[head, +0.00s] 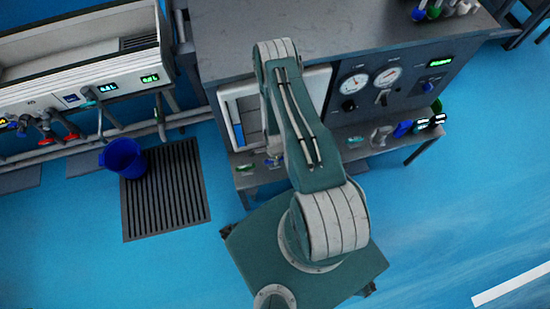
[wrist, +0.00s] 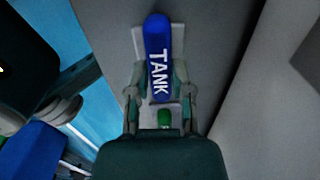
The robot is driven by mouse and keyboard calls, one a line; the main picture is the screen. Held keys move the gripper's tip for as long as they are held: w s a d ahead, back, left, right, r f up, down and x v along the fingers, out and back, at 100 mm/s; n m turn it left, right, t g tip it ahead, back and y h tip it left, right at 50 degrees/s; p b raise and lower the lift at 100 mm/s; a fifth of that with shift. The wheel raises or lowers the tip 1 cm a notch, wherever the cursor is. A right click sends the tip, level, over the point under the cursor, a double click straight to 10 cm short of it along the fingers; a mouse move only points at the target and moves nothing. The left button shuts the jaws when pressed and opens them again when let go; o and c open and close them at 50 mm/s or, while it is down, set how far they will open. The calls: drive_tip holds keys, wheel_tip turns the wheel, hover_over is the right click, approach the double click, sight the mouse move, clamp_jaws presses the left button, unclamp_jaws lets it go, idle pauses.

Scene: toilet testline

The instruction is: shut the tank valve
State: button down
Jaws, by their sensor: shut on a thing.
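The tank valve's blue handle (wrist: 158,50), with TANK in white letters, is in the middle of the wrist view. It points up the picture in front of a pale plate. My gripper (wrist: 160,98) is shut on it, one finger on each side of its lower part. A small green part (wrist: 164,118) shows just below the handle, between the fingers. The rest of the valve is hidden behind my gripper. In the head view my arm reaches over the bench, and I cannot make out the gripper or the TANK handle there.
A grey bench (head: 345,30) has a panel with two dials (head: 370,80) and a lower shelf (head: 360,150). A blue bucket (head: 122,156) stands by a dark floor grate (head: 165,190). A white trough unit (head: 85,60) is at left. The blue floor at lower left is clear.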

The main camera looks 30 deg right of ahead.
drive_tip(key=shift+w, duration=0.1)
drive_tip(key=c, duration=0.5)
unclamp_jaws()
wheel_tip(320, 180, up, 12)
drive_tip(key=shift+f, duration=0.1)
idle(0.5)
